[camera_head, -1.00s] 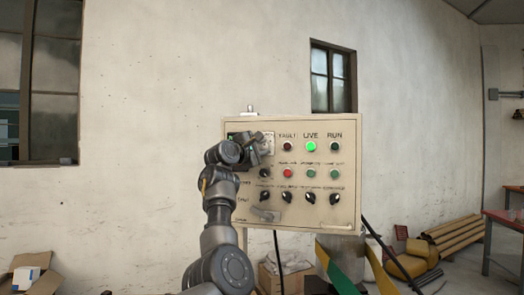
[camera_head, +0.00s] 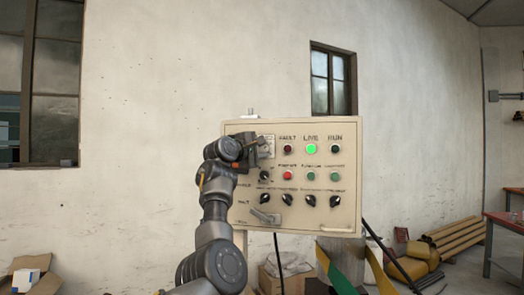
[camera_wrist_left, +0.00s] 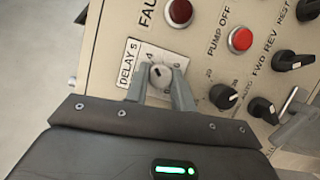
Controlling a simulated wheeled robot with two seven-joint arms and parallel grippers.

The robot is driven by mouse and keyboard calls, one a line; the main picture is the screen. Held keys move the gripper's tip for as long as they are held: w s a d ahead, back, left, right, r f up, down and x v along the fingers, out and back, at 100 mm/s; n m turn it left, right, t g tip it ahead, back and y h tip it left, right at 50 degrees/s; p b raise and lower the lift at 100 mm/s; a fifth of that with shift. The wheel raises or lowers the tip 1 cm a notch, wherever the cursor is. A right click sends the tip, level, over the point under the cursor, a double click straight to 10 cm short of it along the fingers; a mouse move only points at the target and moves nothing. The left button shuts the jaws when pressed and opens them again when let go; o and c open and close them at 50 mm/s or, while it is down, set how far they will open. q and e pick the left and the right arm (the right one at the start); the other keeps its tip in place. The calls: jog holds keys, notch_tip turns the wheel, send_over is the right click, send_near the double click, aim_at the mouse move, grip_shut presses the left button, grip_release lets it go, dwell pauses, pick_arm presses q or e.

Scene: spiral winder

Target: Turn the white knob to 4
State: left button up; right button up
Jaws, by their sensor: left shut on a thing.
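The white knob (camera_wrist_left: 160,75) sits on a white plate labelled "DELAY S" on the beige control panel (camera_head: 345,190). A digit 4 is printed on the plate just above the knob in the left wrist view. My left gripper (camera_wrist_left: 158,92) has one finger on each side of the knob and is shut on it. I cannot tell clearly which digit the knob's mark points to. In the head view, my left gripper (camera_head: 258,146) is at the panel's upper left and partly covers the knob's plate (camera_head: 268,145). My right gripper is not in view.
To the right of the knob are a lit green LIVE lamp (camera_head: 311,149), a red button (camera_head: 287,175) and several black knobs. A grey lever handle (camera_head: 265,216) sticks out at the lower left. Cardboard boxes and rolls lie on the floor below.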

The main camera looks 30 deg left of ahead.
pick_arm(q)
jog(key=o, duration=1)
jog(key=shift+s+f+b, duration=0.2)
jog(key=shift+s+b, duration=0.3)
jog(key=shift+b, duration=0.1)
jog(key=s+a+b, duration=0.1)
jog(key=s+b, duration=0.5)
jog(key=s, duration=0.3)
jog(key=shift+s+a, duration=0.2)
jog(key=shift+s, duration=0.15)
